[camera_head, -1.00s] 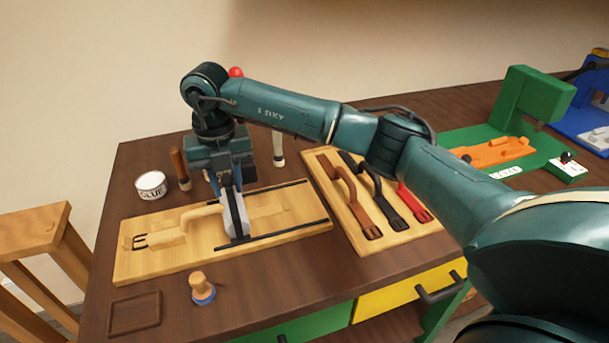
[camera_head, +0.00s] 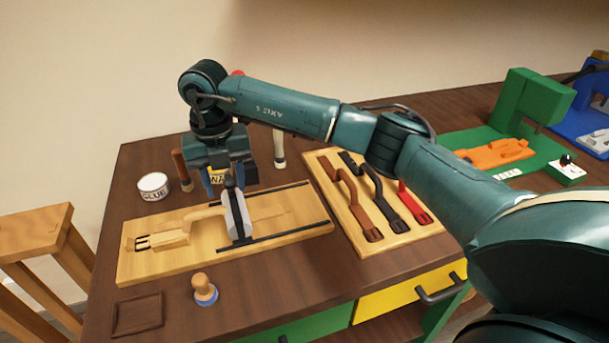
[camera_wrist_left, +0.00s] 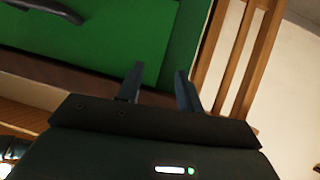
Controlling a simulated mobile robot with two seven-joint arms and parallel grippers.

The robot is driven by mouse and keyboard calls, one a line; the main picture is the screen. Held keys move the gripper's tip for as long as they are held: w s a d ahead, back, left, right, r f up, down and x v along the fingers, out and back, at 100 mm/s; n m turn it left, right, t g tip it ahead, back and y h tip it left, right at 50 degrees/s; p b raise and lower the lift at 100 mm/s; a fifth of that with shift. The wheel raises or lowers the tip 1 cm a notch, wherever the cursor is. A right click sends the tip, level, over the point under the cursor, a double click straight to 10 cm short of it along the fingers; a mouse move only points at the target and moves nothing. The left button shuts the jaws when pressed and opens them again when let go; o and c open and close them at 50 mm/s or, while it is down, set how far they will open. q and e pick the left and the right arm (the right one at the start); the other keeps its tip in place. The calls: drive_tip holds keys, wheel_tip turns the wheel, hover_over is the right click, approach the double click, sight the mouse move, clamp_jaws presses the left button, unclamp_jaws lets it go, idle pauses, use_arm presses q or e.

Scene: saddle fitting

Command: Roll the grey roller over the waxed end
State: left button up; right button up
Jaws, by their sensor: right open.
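The grey roller (camera_head: 238,218) stands on the wooden board, across the tan strap (camera_head: 205,215), with its dark handle pointing up. The strap has a dark buckle at its left, and its pale end (camera_head: 268,211) shows to the right of the roller. Whether that end is waxed I cannot tell. My right gripper (camera_head: 226,183) is open just above the roller, around or beside its handle; the exact gap is hard to see. In the left wrist view my left gripper (camera_wrist_left: 158,85) is open and empty, with green drawer fronts beyond it.
The board (camera_head: 150,270) has dark rails. A glue tub (camera_head: 153,186), brown-handled tool (camera_head: 182,170) and partly hidden yellow wax label (camera_head: 217,178) are behind. A wooden knob tool (camera_head: 204,290) and dark tray (camera_head: 138,314) are in front. A strap board (camera_head: 395,238) lies right.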

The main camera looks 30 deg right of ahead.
drive_tip(key=shift+r+p, duration=1.45)
drive_tip(key=shift+r, duration=1.05)
drive_tip(key=shift+f, duration=0.1)
